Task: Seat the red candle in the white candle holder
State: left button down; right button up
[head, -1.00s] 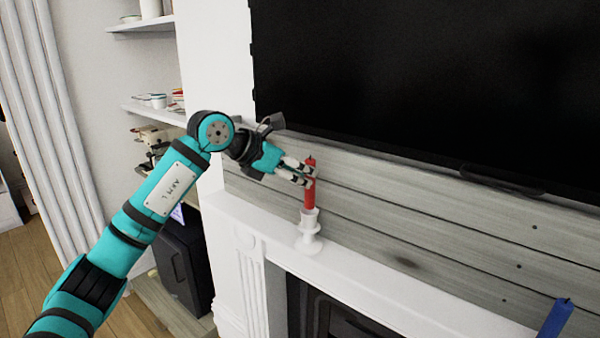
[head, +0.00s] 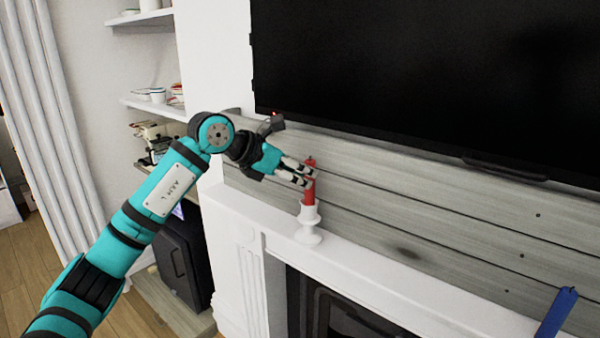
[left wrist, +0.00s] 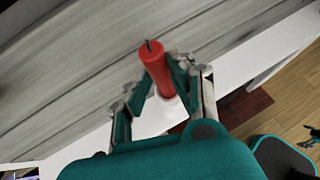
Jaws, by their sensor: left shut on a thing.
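The red candle (head: 309,194) stands upright at the white candle holder (head: 308,236) on the mantel. Its lower end meets the holder's cup and is hidden by the rim. My left gripper (head: 306,176) is shut on the candle's upper part, with the wick end showing above the fingers. In the left wrist view the red candle (left wrist: 154,68) sits between the two fingertips (left wrist: 160,82). The holder is mostly hidden there behind the candle and fingers. My right gripper is not in view.
The white mantel shelf (head: 375,270) runs to the right, clear up to a blue candle (head: 556,314). Grey boards (head: 430,225) and a large dark screen (head: 430,80) are behind. Shelves with small items (head: 157,95) stand at the left.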

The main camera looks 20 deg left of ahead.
pick_arm(q)
jog(key=shift+f+b, duration=0.7)
jog(key=shift+f, duration=0.35)
jog(key=c, duration=1.1)
grip_release()
jog(key=shift+o, duration=0.2)
jog(key=shift+r, duration=0.1)
jog(key=v, duration=1.2)
